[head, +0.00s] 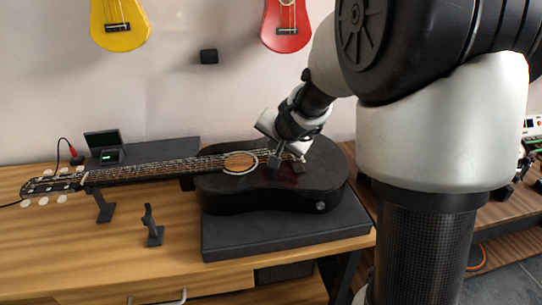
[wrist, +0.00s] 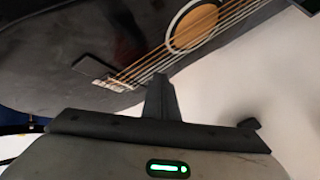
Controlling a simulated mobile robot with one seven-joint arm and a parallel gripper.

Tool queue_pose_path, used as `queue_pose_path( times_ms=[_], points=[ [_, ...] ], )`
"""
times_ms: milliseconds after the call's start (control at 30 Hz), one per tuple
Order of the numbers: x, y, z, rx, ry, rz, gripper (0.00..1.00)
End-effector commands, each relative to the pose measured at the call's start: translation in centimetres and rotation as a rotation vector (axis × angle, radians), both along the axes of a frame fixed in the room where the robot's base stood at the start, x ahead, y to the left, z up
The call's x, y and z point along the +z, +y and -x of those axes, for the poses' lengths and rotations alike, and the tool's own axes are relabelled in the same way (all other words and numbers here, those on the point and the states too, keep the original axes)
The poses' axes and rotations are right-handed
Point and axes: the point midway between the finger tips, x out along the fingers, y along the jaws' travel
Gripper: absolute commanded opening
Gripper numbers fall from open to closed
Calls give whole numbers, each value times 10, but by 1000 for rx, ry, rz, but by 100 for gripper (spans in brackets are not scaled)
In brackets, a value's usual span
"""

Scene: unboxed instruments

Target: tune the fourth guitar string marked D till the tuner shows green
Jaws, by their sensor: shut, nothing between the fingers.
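A black acoustic guitar (head: 325,172) lies face up, its neck to the left and its strings (head: 160,168) running over the round soundhole (head: 241,163). The headstock (head: 52,184) has several pale tuning pegs (head: 43,201); which one is D cannot be read. A small dark tuner (head: 111,156) with a tiny green display sits behind the neck; its reading is too small. My gripper (head: 274,162) is over the body between soundhole and bridge. In the wrist view, my gripper (wrist: 161,82) is shut and empty beside the strings (wrist: 150,62), near the bridge (wrist: 100,70); contact cannot be told.
A dark pad (head: 285,238) lies under the guitar body on the wooden table (head: 130,262). A neck support (head: 104,207) and a small stand (head: 152,226) are in front of the neck. A dark screen (head: 102,138) stands behind the tuner. Yellow (head: 120,25) and red (head: 287,25) ukuleles hang on the wall.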

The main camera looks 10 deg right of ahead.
Motion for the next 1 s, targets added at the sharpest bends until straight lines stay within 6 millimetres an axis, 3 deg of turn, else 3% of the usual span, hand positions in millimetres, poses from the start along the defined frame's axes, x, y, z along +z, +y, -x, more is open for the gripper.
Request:
queue_pose_path(
  times_ms=[1000],
  points=[
    [-8,0,0,1,-1,-1,0]
  ],
)
